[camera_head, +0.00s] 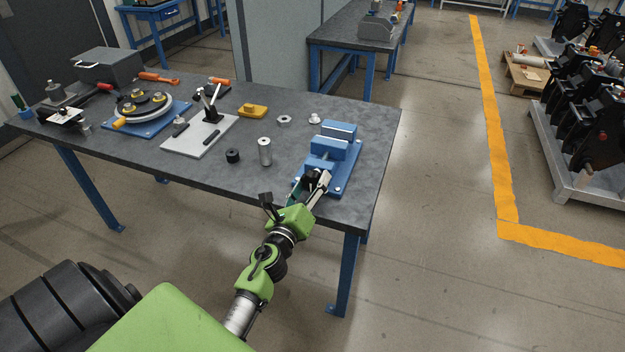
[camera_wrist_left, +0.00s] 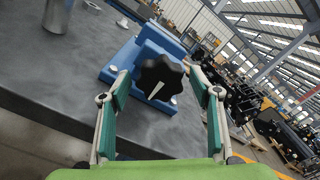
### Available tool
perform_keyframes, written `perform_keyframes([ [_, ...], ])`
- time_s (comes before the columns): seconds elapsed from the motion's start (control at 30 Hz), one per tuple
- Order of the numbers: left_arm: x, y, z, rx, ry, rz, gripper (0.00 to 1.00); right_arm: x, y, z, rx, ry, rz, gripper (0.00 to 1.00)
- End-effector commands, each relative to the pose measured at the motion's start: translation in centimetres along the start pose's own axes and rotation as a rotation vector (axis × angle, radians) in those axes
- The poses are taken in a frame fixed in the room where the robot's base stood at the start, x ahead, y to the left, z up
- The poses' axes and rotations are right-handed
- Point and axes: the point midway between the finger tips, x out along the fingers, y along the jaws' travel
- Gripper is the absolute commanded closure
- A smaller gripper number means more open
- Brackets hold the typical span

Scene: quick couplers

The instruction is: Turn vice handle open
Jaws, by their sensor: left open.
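The blue vice (camera_head: 335,132) stands near the right end of the grey workbench. In the left wrist view the vice body (camera_wrist_left: 155,40) is close ahead, with its black lobed handle knob (camera_wrist_left: 161,74) facing me. A pale bar or mark shows on the knob. My left gripper (camera_head: 311,181) is at the front of the vice, over the bench's front edge. In the wrist view its two fingers (camera_wrist_left: 157,82) are spread, one on each side of the knob. I cannot tell whether they touch it. My right gripper is not in view.
On the workbench (camera_head: 365,115), a metal cylinder (camera_head: 265,151) and a black knurled part (camera_head: 233,155) stand left of the vice. A nut (camera_head: 285,120), a yellow block (camera_head: 253,111) and a toggle clamp plate (camera_head: 195,140) lie farther left.

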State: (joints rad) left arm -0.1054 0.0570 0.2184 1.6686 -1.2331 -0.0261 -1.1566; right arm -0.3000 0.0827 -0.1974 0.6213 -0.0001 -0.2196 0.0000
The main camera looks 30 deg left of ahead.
Motion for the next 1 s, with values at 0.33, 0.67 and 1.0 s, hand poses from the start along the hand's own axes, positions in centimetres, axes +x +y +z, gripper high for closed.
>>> perform_keyframes([
  [0.33, 1.22, -0.01, -0.02, 0.000, 0.001, -0.001, 0.43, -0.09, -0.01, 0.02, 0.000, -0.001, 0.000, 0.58],
  [0.67, 1.19, 0.00, -0.03, 0.000, 0.001, 0.000, 0.82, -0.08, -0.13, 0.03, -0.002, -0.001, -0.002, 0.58],
  [1.0, 1.18, 0.01, -0.04, -0.045, 0.001, 0.000, 0.82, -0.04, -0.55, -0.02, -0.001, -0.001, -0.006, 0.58],
])
